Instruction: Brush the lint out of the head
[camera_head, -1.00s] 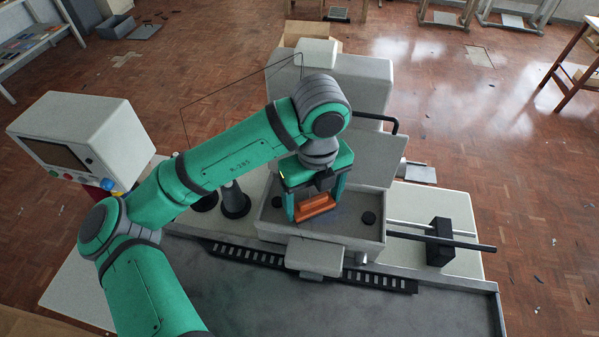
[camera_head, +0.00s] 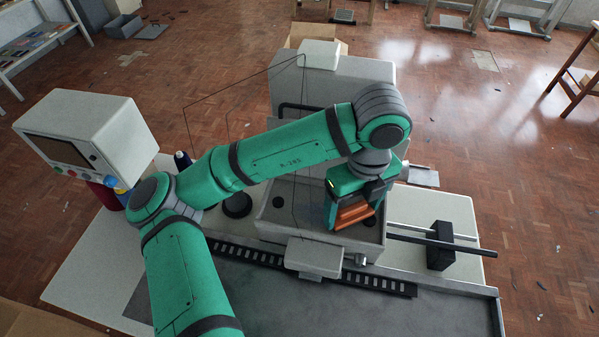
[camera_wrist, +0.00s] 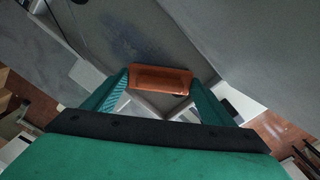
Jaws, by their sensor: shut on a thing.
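My gripper (camera_head: 355,203) is shut on an orange-brown brush (camera_head: 354,216), held between its two green fingers. The brush also shows between the fingertips in the wrist view (camera_wrist: 160,79). The gripper is over the right part of the open, shallow grey head (camera_head: 275,233) of the machine. The brush is low inside its walls; I cannot tell whether it touches the floor. In the wrist view a dark speckled patch, possibly lint (camera_wrist: 145,45), lies on the grey floor beyond the brush. The brush's underside is hidden.
Dark rods with a black block (camera_head: 440,245) stick out to the right of the head. A white control box (camera_head: 85,130) stands at the left. A slotted black rail (camera_head: 375,282) runs along the front. A thin wire frame (camera_head: 187,125) rises behind my arm.

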